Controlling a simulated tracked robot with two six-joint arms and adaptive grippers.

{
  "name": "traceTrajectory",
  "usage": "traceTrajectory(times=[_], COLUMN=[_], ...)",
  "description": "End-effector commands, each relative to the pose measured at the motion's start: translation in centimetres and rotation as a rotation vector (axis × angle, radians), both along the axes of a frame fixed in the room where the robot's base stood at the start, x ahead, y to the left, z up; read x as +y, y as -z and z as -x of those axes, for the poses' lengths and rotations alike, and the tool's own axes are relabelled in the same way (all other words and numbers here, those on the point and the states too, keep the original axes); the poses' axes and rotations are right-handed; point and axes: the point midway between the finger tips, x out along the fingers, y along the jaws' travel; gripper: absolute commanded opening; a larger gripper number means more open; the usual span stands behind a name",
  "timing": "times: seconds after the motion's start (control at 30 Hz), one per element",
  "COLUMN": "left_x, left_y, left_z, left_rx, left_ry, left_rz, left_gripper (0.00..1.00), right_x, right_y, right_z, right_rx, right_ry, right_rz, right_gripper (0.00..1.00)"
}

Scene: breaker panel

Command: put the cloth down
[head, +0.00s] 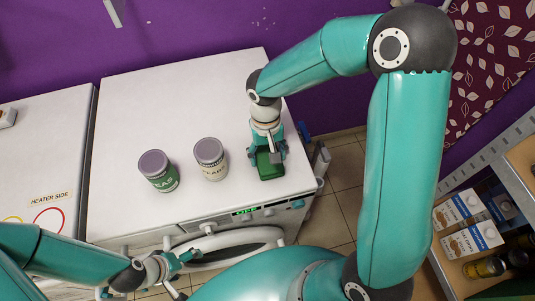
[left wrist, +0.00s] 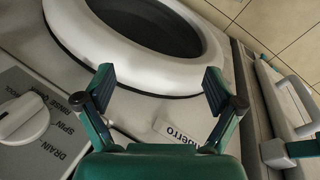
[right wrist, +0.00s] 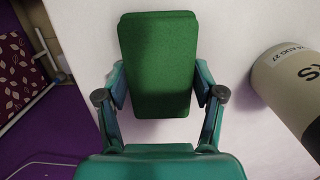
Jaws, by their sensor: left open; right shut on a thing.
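The cloth is a green folded block (head: 270,168) at the front right corner of the white machine top (head: 130,105). In the right wrist view the cloth (right wrist: 157,65) sits between the two fingers of my right gripper (right wrist: 157,88), which is shut on its sides. In the head view my right gripper (head: 268,152) is over the cloth and points down. I cannot tell whether the cloth touches the top. My left gripper (left wrist: 160,85) is open and empty in front of the washer door (left wrist: 150,30); the head view also shows it low down.
A green-labelled jar (head: 159,172) and a cream-labelled jar (head: 211,159) stand left of the cloth. The back of the top is clear. A shelf with cartons (head: 470,238) stands at the right, across a strip of tiled floor (head: 345,190).

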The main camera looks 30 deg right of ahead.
Motion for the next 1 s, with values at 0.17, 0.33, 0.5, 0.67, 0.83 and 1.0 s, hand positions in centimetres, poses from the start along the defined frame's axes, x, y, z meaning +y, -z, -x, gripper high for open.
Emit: traceTrajectory(times=[0.17,0.33,0.5,0.67,0.83,1.0], left_x=[0.0,0.0,0.0,0.0,0.0,0.0], left_y=[0.2,0.2,0.2,-0.1,-1.6,-4.1], left_z=[0.0,0.0,0.0,0.0,0.0,0.0], left_rx=[0.0,0.0,0.0,0.0,0.0,0.0], left_ry=[0.0,0.0,0.0,0.0,0.0,0.0], left_rz=[0.0,0.0,0.0,0.0,0.0,0.0], left_gripper=[0.93,0.93,0.93,0.93,0.93,0.93], right_x=[0.0,0.0,0.0,0.0,0.0,-0.1], right_y=[0.2,0.2,0.2,-0.1,-2.1,-5.4], right_z=[0.0,0.0,0.0,0.0,-0.3,-0.6], right_rx=[0.0,0.0,0.0,0.0,-0.002,-0.002], right_ry=[0.0,0.0,0.0,0.0,0.001,0.0], right_rz=[0.0,0.0,0.0,0.0,0.0,0.0], right_gripper=[0.76,0.93,0.93,0.93,0.93,0.93])
